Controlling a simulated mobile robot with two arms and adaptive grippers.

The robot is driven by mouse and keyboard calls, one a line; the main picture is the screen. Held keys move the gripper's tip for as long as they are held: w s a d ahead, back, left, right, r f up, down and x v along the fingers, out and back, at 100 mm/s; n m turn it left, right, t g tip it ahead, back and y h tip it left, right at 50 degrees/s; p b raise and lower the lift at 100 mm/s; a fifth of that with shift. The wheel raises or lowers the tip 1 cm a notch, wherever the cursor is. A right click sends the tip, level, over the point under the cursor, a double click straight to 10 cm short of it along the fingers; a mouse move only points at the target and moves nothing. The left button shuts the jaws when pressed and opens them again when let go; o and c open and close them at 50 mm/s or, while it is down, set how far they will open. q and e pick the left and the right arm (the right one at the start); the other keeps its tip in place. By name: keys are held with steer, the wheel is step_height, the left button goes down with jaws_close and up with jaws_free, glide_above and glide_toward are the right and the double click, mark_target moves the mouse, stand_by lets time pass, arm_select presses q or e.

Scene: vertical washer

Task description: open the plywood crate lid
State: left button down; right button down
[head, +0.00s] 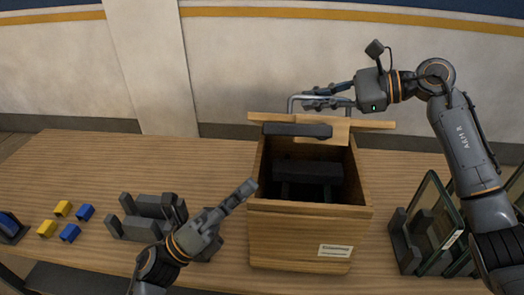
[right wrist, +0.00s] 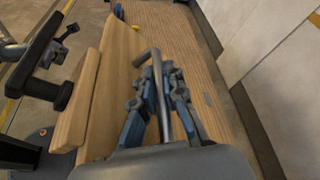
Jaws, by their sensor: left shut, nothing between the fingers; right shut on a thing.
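The plywood crate (head: 300,236) stands on the table with its opening facing up. Its lid (head: 343,128) is swung up and back at the rear edge, and the dark inside shows. A grey bar handle (head: 291,103) sits on the lid; it also shows in the right wrist view (right wrist: 151,56). My right gripper (head: 306,98) is shut on the handle, above the rear of the crate. In the right wrist view its fingers (right wrist: 160,95) close around the bar. My left gripper (head: 251,186) is shut and empty, pointing at the crate's front left corner.
A dark grey rack (head: 150,213) stands left of the crate, partly behind my left arm. Yellow and blue blocks (head: 70,232) lie further left. A rack with glass panes (head: 433,222) stands to the right. The table's back left (head: 130,160) is clear.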

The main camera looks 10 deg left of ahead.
arm_select(q)
steer(key=w+d+r, duration=0.3)
steer(key=w+r, duration=0.1)
steer(key=r, duration=0.1)
steer(key=shift+r, duration=0.4)
arm_select(e)
steer(key=shift+r, duration=0.1)
